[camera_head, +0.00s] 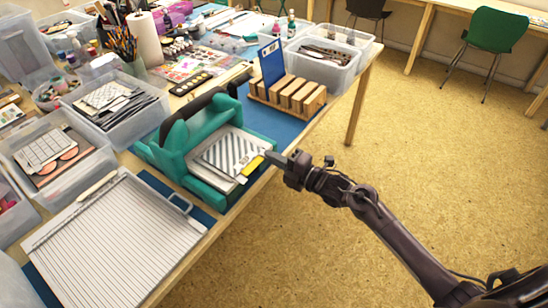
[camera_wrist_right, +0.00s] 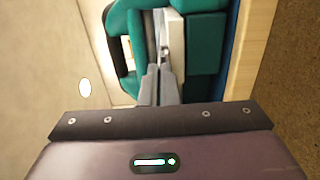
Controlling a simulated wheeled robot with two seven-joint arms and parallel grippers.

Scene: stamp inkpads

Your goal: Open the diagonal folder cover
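The diagonal folder (camera_head: 228,152), a flat plate with grey and white diagonal stripes, lies on the bed of a teal die-cutting machine (camera_head: 185,140) with a black handle. A yellow tab (camera_head: 252,165) is at its right edge, near my right gripper. My right gripper (camera_head: 272,157) comes in from the right, its tips close to the tab and the folder's edge. In the right wrist view its two fingers (camera_wrist_right: 160,85) are close together and point at the machine (camera_wrist_right: 205,45). Contact with the folder cannot be made out. My left gripper is not in view.
A wooden block rack (camera_head: 288,95) with a blue panel stands behind the machine. A ruled scoring board (camera_head: 110,240) lies at the front left. Clear bins (camera_head: 118,105) and craft supplies crowd the left. Open floor (camera_head: 440,150) is to the right of the table.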

